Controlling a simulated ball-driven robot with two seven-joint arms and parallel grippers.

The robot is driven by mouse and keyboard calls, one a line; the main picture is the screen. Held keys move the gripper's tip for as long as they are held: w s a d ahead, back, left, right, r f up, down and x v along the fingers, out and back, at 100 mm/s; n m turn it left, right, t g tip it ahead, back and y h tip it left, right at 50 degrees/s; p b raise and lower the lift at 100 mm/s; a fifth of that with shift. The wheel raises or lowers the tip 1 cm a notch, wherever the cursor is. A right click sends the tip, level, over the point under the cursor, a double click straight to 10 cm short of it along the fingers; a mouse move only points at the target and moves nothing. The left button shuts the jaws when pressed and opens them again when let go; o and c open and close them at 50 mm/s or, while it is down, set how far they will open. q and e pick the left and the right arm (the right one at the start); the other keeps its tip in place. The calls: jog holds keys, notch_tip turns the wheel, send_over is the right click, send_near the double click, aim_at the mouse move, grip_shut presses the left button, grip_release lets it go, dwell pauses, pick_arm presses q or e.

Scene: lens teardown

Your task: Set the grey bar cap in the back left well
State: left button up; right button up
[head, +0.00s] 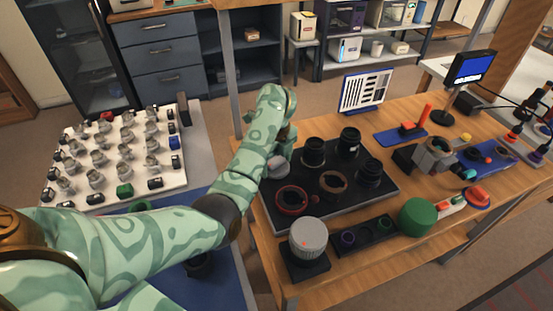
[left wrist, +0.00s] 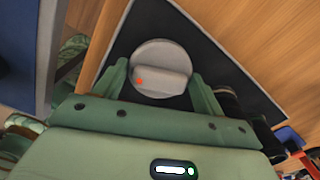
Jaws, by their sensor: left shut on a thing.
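The grey bar cap (left wrist: 163,52), a round disc with a raised bar and a red dot, sits between the fingers of my left gripper (left wrist: 160,80) in the left wrist view. The fingers are shut on it. In the head view the cap (head: 278,168) shows partly under my left gripper (head: 284,152), at the left back part of the black tray (head: 385,205). My forearm and hand hide the well beneath it, and I cannot tell whether the cap touches the tray. My right gripper is not in view.
The tray also holds black lens barrels (head: 313,150), a red-rimmed ring (head: 291,199) and a brown ring (head: 333,181). A ribbed grey cylinder (head: 308,240) stands at the front on a black base.

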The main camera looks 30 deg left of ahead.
aim_at(276, 161)
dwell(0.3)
pick_arm(q)
jog(key=shift+f+b, duration=0.4)
jog(key=shift+f, duration=0.15)
jog(key=o, duration=1)
notch_tip(276, 161, up, 16)
jog(key=p, duration=0.8)
jog(key=shift+r, duration=0.15)
